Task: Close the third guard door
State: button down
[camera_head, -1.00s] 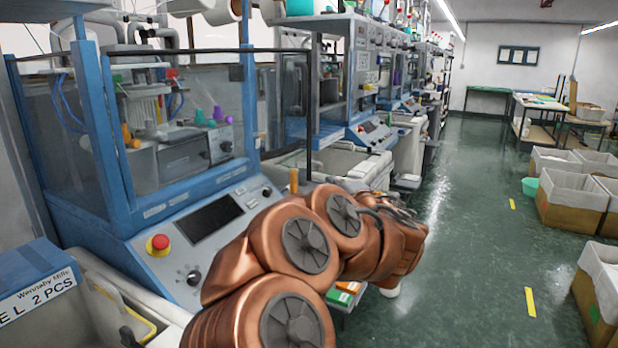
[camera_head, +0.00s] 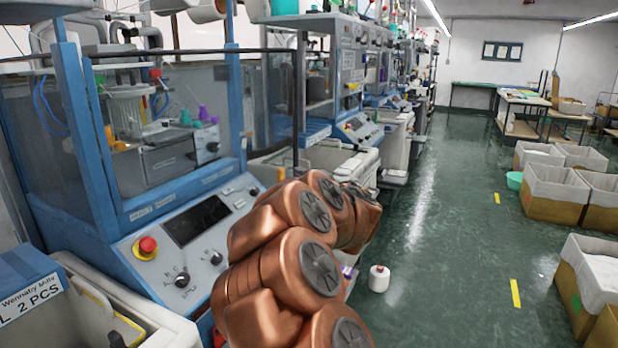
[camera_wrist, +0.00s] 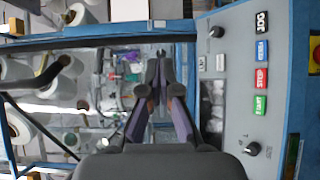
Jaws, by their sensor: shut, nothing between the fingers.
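A clear guard door (camera_head: 272,95) with a dark frame shows at the nearest blue machine in the head view. Its dark top rail runs across the front and its free upright edge stands out to the right, so it looks swung open. More guarded machines recede along the row; I cannot tell which door counts as third. My gripper (camera_wrist: 162,58) is shut and empty in the wrist view, in front of a machine opening with a blue frame bar (camera_wrist: 100,40). No contact with a door is clear. In the head view my copper arm hides the gripper.
A control panel (camera_wrist: 232,70) with coloured buttons lies right of my gripper. The nearest machine has a red stop button (camera_head: 148,244). A white yarn cone (camera_head: 379,279) stands on the floor beside my arm. Lined boxes (camera_head: 555,208) stand at the right; the green aisle between is open.

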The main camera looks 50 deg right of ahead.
aim_at(291, 166)
jog(key=shift+p+x, duration=0.4)
jog(key=shift+x, duration=1.6)
